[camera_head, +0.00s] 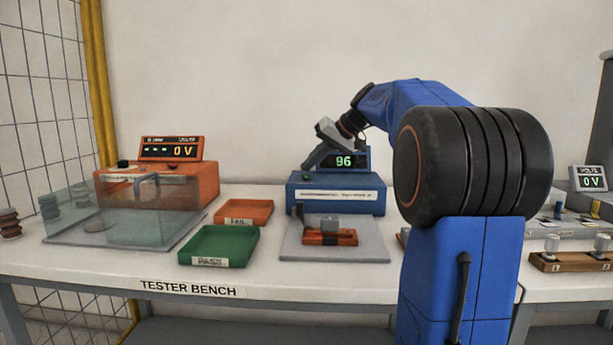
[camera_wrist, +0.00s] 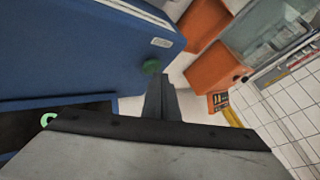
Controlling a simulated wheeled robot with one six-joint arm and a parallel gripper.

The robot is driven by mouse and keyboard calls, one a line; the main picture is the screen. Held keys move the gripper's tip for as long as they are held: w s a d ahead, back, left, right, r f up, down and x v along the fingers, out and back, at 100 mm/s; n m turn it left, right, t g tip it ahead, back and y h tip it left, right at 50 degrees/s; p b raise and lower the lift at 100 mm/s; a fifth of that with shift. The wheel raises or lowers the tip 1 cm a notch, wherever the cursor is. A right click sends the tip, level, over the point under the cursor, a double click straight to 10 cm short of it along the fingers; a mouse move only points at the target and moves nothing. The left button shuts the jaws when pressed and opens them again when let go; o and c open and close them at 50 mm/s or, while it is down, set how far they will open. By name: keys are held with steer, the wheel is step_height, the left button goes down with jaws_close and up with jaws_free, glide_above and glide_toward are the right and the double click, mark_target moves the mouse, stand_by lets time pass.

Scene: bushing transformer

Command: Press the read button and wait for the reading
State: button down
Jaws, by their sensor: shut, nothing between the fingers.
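The blue tester (camera_head: 336,193) stands at the back of the bench, and its upright display (camera_head: 344,160) reads a green 96. My gripper (camera_head: 308,166) is shut and empty, pointing down at the tester's top, left of the display. In the head view the button is hidden by the gripper. An orange-brown holder with a grey block (camera_head: 330,238) rests on the grey plate (camera_head: 362,254) in front.
Left are a green tray (camera_head: 236,233), an orange tray (camera_head: 262,206) and an orange tester (camera_head: 205,185) with a clear guard (camera_head: 140,215), its display reading 0 V. The bench's front strip is clear.

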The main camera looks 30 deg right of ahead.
mark_target(310, 175)
steer(key=shift+r, duration=0.4)
steer(key=shift+r, duration=2.5)
